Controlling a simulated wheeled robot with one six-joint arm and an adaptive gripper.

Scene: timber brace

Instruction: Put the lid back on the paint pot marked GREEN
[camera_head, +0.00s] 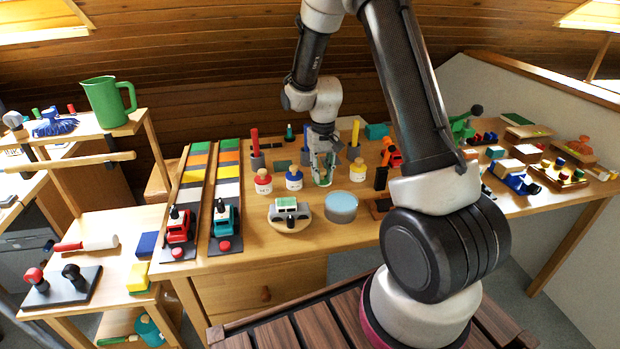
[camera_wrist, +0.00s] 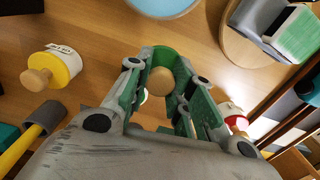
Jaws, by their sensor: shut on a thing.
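My gripper (camera_head: 323,172) is over the middle of the workbench, fingers pointing down between the blue-lidded pot (camera_head: 294,178) and the yellow-lidded pot (camera_head: 358,172). I cannot tell whether the lid rests on a pot; the fingers hide what is beneath. The yellow-lidded pot also shows in the wrist view (camera_wrist: 62,68), and a red-lidded pot (camera_head: 263,182) stands further left in the head view, each with a knob.
A pale blue round tub (camera_head: 341,206) and a toy car on a wooden disc (camera_head: 289,215) stand just in front. Upright red (camera_head: 255,143) and yellow (camera_head: 355,134) rods stand behind. Toy trucks on tracks are at left; more toys crowd the right.

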